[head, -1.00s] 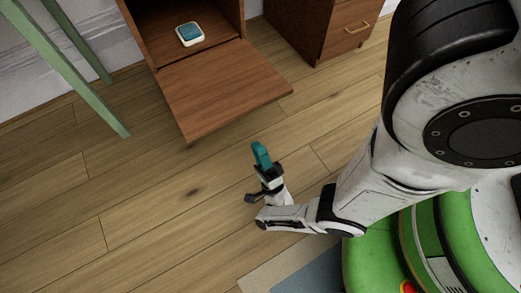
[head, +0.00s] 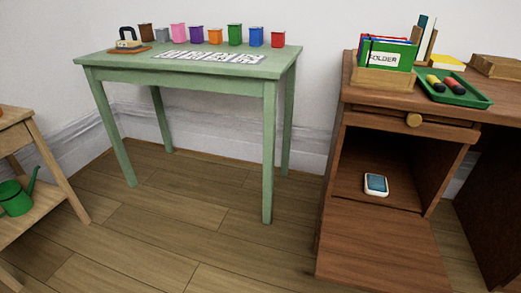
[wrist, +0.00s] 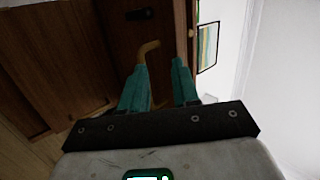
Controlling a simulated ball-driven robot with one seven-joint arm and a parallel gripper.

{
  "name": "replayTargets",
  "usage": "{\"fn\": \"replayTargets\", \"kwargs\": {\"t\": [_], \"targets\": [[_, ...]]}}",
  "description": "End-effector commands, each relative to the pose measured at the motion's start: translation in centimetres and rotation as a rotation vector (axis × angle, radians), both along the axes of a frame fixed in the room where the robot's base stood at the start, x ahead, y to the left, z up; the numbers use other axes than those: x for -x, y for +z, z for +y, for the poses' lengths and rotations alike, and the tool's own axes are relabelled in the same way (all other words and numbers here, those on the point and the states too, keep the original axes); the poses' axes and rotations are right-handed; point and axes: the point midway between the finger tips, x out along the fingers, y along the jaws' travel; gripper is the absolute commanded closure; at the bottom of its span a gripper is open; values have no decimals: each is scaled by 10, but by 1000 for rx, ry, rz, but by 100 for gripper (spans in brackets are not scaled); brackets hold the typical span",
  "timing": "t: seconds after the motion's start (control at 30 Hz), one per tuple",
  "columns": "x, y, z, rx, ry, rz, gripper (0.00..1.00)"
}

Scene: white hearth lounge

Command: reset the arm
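My gripper (wrist: 159,72) shows only in the wrist view. Its two teal fingers stand apart with a gap between them, and I see nothing held. A tan, bent handle-like piece (wrist: 148,49) appears just beyond the left fingertip, against dark wood; I cannot tell how far behind it lies. My arm and gripper are outside the head view.
The brown desk (head: 331,200) has its lower flap (head: 375,245) open, with a white-and-blue device (head: 376,184) inside. A green table (head: 190,65) bears several coloured pots. A wooden shelf (head: 50,150) holds a green watering can (head: 15,197). Floor between them is clear.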

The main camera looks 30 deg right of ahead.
Motion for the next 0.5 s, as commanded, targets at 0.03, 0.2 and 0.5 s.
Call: {"fn": "replayTargets", "kwargs": {"t": [0.03, 0.2, 0.5], "targets": [[-18, 2, 1, -11, 23, 64, 70], [-76, -4, 10, -19, 109, 312, 70], [-144, -10, 44, 72, 279, 753, 70]]}}
